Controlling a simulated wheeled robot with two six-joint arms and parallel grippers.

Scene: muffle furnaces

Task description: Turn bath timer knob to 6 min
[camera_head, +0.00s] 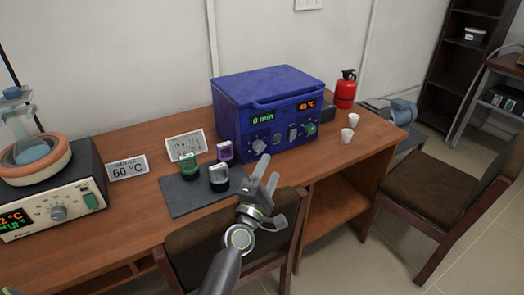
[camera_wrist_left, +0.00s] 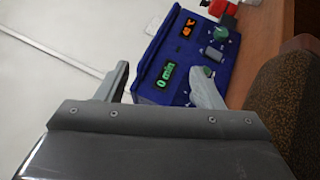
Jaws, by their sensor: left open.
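The blue bath (camera_head: 268,100) stands at the back of the wooden desk. Its left display (camera_head: 263,118) reads 0 min and its right display (camera_head: 307,104) reads 40 °C. My left gripper (camera_head: 267,172) is open and empty, in front of the bath's lower left panel, apart from the knob. My right gripper is not in view.
A dark mat (camera_head: 190,201) with green, black and purple-topped items lies left of my gripper. A chair (camera_head: 225,240) is below the desk edge. Two white cups (camera_head: 347,135) and a red extinguisher (camera_head: 345,90) stand right of the bath. A heating device (camera_head: 55,200) is far left.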

